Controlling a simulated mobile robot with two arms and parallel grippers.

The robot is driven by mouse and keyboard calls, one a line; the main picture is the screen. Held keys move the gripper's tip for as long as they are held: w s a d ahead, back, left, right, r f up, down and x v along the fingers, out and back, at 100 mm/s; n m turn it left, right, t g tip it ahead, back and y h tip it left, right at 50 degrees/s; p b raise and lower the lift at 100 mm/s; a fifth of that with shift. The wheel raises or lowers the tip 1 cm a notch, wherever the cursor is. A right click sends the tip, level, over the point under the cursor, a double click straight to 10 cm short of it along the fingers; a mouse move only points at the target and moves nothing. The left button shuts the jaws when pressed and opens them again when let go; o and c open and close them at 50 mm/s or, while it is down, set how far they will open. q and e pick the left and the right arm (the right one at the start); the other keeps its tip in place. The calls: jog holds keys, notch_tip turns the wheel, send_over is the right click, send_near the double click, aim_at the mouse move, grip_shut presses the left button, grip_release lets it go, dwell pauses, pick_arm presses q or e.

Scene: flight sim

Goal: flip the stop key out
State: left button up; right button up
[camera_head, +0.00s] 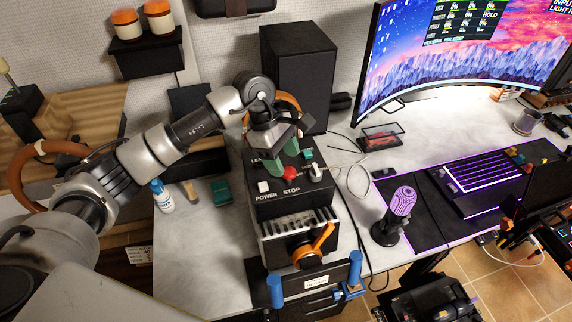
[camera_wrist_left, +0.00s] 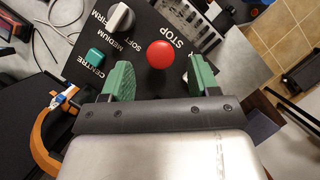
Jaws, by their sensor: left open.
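The stop key shows as a round red button (camera_head: 289,173) on the sloped top of the black control box (camera_head: 262,211), above the word STOP. In the left wrist view the red button (camera_wrist_left: 160,54) lies between the two green fingertips, with a gap on each side. My left gripper (camera_head: 283,155) is open above the box top, its fingers on either side of the button. I cannot tell how far the fingertips are above the panel. My right gripper is not in view.
Close by on the panel are a white knob (camera_head: 316,172), a green CENTRE button (camera_wrist_left: 92,56) and a white POWER key (camera_head: 263,187). An orange lever (camera_head: 324,238) is on the box front. A black speaker (camera_head: 298,70) stands behind; a purple joystick (camera_head: 396,212) stands to the right.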

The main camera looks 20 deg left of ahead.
pick_arm(q)
jog(key=b+v, duration=0.2)
jog(key=v, duration=0.6)
jog(key=shift+a+r, duration=0.15)
jog(key=shift+r, duration=0.1)
